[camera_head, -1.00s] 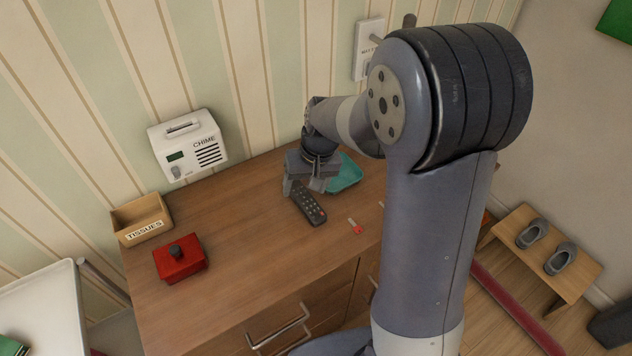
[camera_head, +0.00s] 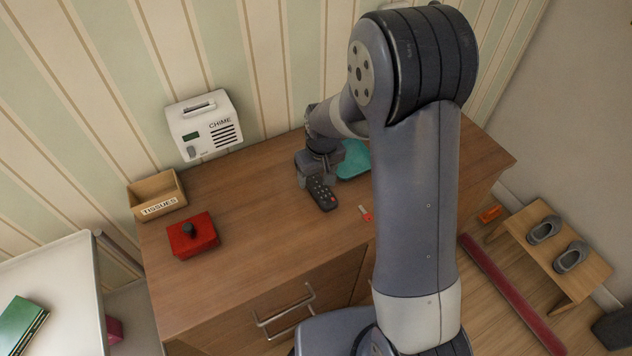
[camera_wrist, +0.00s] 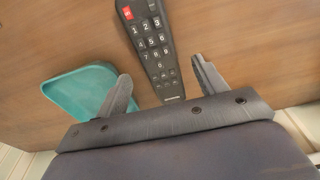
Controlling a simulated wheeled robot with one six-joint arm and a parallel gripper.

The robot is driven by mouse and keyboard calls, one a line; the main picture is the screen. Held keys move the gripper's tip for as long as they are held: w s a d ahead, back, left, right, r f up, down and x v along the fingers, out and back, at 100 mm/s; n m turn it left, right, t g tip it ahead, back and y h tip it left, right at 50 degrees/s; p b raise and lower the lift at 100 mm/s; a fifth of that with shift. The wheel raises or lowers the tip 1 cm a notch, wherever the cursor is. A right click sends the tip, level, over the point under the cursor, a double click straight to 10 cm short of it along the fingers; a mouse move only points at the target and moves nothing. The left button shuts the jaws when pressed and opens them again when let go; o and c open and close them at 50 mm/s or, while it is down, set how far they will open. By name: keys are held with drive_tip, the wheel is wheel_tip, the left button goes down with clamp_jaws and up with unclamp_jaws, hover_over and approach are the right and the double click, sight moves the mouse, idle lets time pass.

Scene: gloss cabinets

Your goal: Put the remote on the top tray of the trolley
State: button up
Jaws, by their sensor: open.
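The dark remote (camera_head: 322,195) lies on the wooden cabinet top, in front of my gripper (camera_head: 317,178). In the wrist view the remote (camera_wrist: 150,42) has white number keys and a red key, and its near end reaches between my two fingers (camera_wrist: 163,92). The fingers are apart, one on each side of that end, and I see no contact. A white-topped stand (camera_head: 50,270) at the left edge may be the trolley; its lower part is mostly cut off.
A teal tray (camera_head: 354,160) lies beside the gripper, close to one finger. A tissue box (camera_head: 157,196), red lidded box (camera_head: 193,236) and small red-ended item (camera_head: 366,214) are on the cabinet top. A green book (camera_head: 20,322) lies on the white stand. The chime box (camera_head: 205,124) is on the wall.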

sight(316, 184)
drive_tip(key=shift+w+a+f, duration=0.1)
drive_tip(key=shift+w+f, duration=0.05)
drive_tip(key=shift+f, duration=1.25)
drive_tip(key=shift+c, duration=0.6)
drive_tip(key=c, duration=1.1)
